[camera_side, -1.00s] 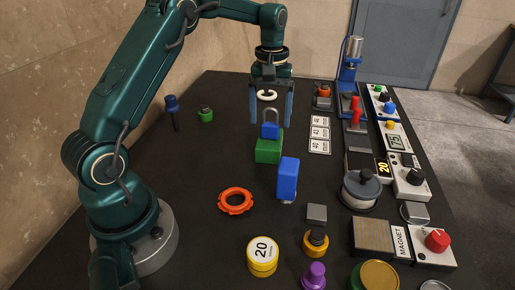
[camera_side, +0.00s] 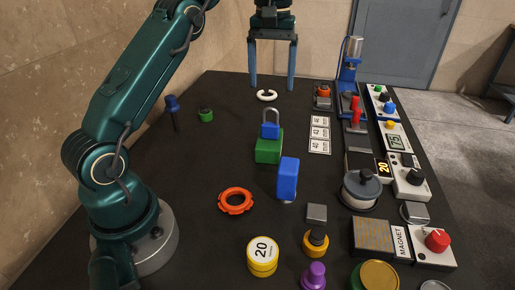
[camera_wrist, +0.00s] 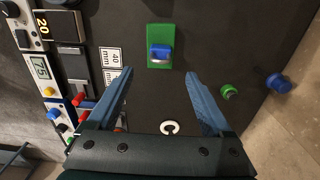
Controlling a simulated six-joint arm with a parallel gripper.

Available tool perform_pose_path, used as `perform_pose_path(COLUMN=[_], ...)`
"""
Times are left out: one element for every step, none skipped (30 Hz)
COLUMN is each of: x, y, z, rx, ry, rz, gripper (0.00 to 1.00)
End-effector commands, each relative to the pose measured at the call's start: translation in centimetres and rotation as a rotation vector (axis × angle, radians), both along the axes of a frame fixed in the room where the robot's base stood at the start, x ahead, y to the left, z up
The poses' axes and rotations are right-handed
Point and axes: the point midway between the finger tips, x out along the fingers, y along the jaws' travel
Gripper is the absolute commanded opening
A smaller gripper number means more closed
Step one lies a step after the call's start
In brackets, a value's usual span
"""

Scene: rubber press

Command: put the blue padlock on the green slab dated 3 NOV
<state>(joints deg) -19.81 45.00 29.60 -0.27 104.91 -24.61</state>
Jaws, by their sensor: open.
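The blue padlock (camera_side: 270,130), with a grey shackle, stands upright on top of a green slab (camera_side: 268,151) in the side view. In the wrist view the padlock (camera_wrist: 161,53) lies within the outline of the green slab (camera_wrist: 160,38). No date can be read on the slab in either view. My gripper (camera_side: 272,88) is open and empty, raised above and behind the padlock, clear of it. In the wrist view its fingers (camera_wrist: 160,72) are spread wide, with the padlock beyond their tips.
A blue block (camera_side: 288,178) stands in front of the slab, and an orange ring (camera_side: 235,201) lies front left. A white C-shaped piece (camera_side: 267,95) lies behind. Label plates (camera_side: 319,134) and a blue press (camera_side: 350,72) stand right. The table's left middle is mostly clear.

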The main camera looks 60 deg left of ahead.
Motion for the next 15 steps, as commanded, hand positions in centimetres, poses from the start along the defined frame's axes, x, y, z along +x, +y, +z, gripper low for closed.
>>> perform_pose_path(x=[-0.2, -0.3, -0.5, -0.8, -1.1, -1.5, -1.9, -2.4, -3.0, -3.5, -4.0, -4.8, -5.4, -6.0, -6.8], y=[-0.4, -0.7, -1.1, -1.5, -1.9, -2.6, -3.0, -3.5, -4.2, -4.6, -5.1, -5.7, -6.2, -6.6, -7.1], z=[0.5, 0.9, 1.4, 1.8, 2.3, 2.8, 3.2, 3.6, 4.0, 4.3, 4.5, 4.7, 4.9, 4.9, 5.0], rx=[0.004, 0.006, 0.011, 0.016, 0.020, 0.027, 0.033, 0.039, 0.046, 0.052, 0.058, 0.064, 0.070, 0.076, 0.084], ry=[-0.011, -0.018, -0.031, -0.041, -0.054, -0.071, -0.085, -0.101, -0.120, -0.132, -0.147, -0.165, -0.179, -0.194, -0.211], rz=[-0.016, -0.029, -0.050, -0.069, -0.090, -0.120, -0.143, -0.168, -0.197, -0.221, -0.245, -0.275, -0.299, -0.322, -0.353], gripper=[0.84, 0.84, 0.84, 0.84, 0.84, 0.84, 0.84, 0.84, 0.84, 0.84, 0.84, 0.84, 0.84, 0.84, 0.84])
